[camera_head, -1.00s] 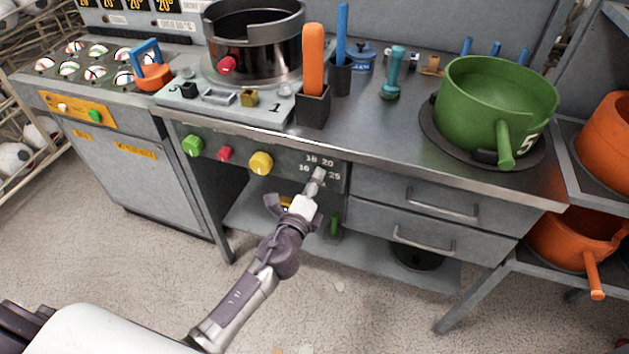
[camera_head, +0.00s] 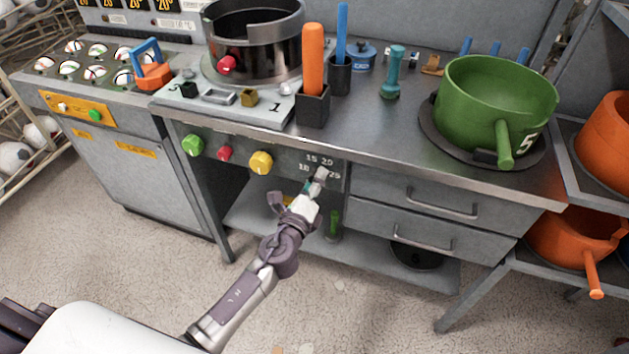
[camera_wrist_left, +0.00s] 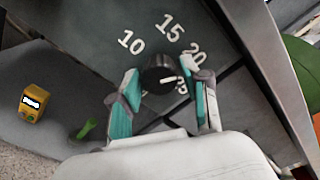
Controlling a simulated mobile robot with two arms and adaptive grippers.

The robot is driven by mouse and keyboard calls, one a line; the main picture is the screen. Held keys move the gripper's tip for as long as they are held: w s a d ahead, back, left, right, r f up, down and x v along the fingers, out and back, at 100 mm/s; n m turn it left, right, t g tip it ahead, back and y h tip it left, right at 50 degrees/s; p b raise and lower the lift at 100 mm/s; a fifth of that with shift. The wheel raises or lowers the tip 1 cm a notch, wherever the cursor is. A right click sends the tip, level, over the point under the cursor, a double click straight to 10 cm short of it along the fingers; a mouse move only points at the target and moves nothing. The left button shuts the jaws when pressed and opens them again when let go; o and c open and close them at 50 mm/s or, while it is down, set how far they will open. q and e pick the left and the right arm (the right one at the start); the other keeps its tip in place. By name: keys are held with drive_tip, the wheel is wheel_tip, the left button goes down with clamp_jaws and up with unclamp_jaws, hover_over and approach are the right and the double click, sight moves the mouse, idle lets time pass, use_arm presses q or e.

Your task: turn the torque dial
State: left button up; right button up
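The torque dial (camera_wrist_left: 156,80) is a round black knob with a white pointer mark, on a dark grey panel with white numbers (camera_wrist_left: 168,27). In the left wrist view its mark points right, toward the partly hidden 25. My left gripper (camera_wrist_left: 165,84) is open, with one teal-padded finger on each side of the dial. A gap shows on the left; contact on the right cannot be told. In the head view my left gripper (camera_head: 309,188) is at the panel (camera_head: 335,180), and it hides the dial there. My right gripper is not in view.
Green (camera_head: 192,145), red (camera_head: 225,153) and yellow (camera_head: 261,162) knobs sit left of the panel. Drawers with bar handles (camera_head: 442,205) are to its right. Below is a shelf (camera_head: 375,262) with a green-handled object (camera_head: 334,225). The floor in front is clear.

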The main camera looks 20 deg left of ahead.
use_arm(q)
drive_tip(key=shift+o, duration=0.7)
drive_tip(key=s, duration=1.2)
drive_tip(key=shift+a, duration=0.25)
